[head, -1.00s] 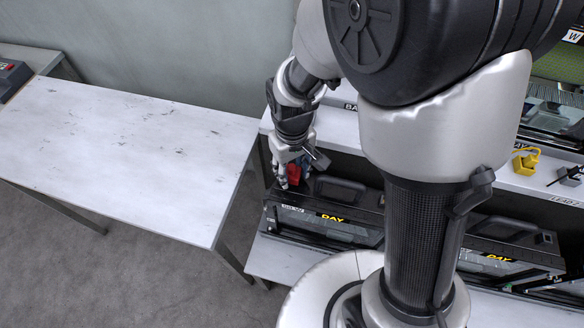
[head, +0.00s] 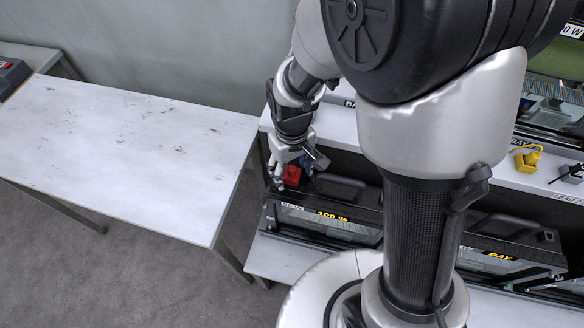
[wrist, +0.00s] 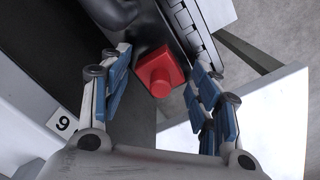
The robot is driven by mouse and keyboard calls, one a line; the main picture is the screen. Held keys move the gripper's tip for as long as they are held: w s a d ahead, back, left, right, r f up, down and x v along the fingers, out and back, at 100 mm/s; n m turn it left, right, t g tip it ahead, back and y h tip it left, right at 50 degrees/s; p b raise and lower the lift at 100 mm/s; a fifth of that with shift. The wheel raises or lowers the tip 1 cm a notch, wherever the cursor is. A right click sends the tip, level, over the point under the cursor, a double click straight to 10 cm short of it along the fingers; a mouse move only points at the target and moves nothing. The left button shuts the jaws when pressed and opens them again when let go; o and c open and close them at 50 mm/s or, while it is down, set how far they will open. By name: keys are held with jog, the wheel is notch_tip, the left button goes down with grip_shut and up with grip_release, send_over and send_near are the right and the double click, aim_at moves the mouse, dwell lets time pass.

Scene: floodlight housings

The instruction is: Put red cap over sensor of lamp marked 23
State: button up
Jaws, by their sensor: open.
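The red cap (head: 292,176) sits on top of the near-left lamp (head: 340,228), at its left end beside the black handle. Any sensor under it is hidden. In the wrist view the cap (wrist: 160,72) is a red block with a raised knob. My gripper (wrist: 161,62) is open, with one blue-padded finger on each side of the cap and gaps between. In the head view my gripper (head: 284,170) is right at the cap. This lamp's front display reads 100 %. No mark 23 is legible on it.
A second lamp (head: 505,250) to the right reads DAY. A yellow item (head: 526,160) and a dark item (head: 570,174) lie on the shelf at right.

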aim_at(292, 168)
notch_tip(292, 168, up, 12)
jog(key=p, duration=0.5)
jog(key=s+d+r+m+t, duration=0.4)
jog(key=s+d+r+m, duration=0.1)
jog(key=s+d+r, duration=0.6)
notch_tip(292, 168, up, 3)
jog(key=shift+s+r+t, duration=0.15)
jog(key=shift+s+t, duration=0.15)
jog(key=shift+s, duration=0.95)
dwell(0.9)
